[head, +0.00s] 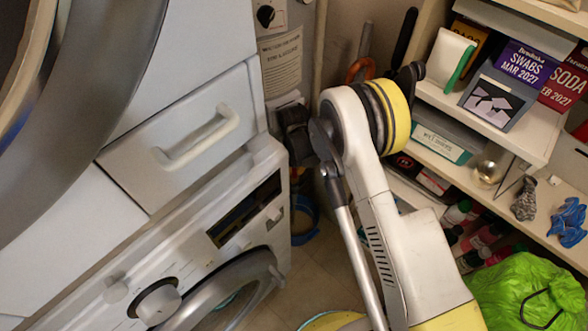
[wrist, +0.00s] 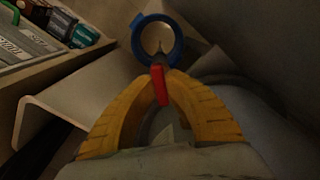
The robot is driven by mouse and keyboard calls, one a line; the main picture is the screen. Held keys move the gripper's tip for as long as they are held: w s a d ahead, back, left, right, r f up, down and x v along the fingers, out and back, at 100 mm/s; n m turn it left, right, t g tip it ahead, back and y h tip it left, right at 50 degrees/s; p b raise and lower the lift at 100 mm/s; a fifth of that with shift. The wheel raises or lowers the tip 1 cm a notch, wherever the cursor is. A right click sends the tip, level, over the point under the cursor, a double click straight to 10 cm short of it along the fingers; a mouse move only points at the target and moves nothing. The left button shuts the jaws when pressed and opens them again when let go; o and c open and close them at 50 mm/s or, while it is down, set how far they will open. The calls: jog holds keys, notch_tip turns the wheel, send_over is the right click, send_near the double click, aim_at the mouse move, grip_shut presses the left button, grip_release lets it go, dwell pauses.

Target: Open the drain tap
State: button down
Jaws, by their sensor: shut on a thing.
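The drain tap shows in the wrist view as a small red lever (wrist: 160,88) below a blue ring (wrist: 157,41) with a pale round opening. The lever points down the picture, toward my gripper. My gripper (wrist: 161,76) has yellow ribbed fingers that close in from both sides with their tips at the lever; it is shut on it. The fingertips hide part of the lever and the tap's body. In the head view my arm reaches down beside the washing machine and I cannot make out the fingers or the tap there.
A washing machine (head: 225,235) with a round door stands left, under a drawer with a white handle (head: 198,137). Shelves (head: 520,135) with boxes stand right, above bottles and a green bag (head: 530,290). The wrist view shows a pale bent panel (wrist: 70,105) close left of the gripper.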

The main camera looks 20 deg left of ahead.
aim_at(294, 169)
jog(key=shift+n, duration=1.3)
jog(key=c, duration=1.4)
grip_release()
notch_tip(294, 169, up, 12)
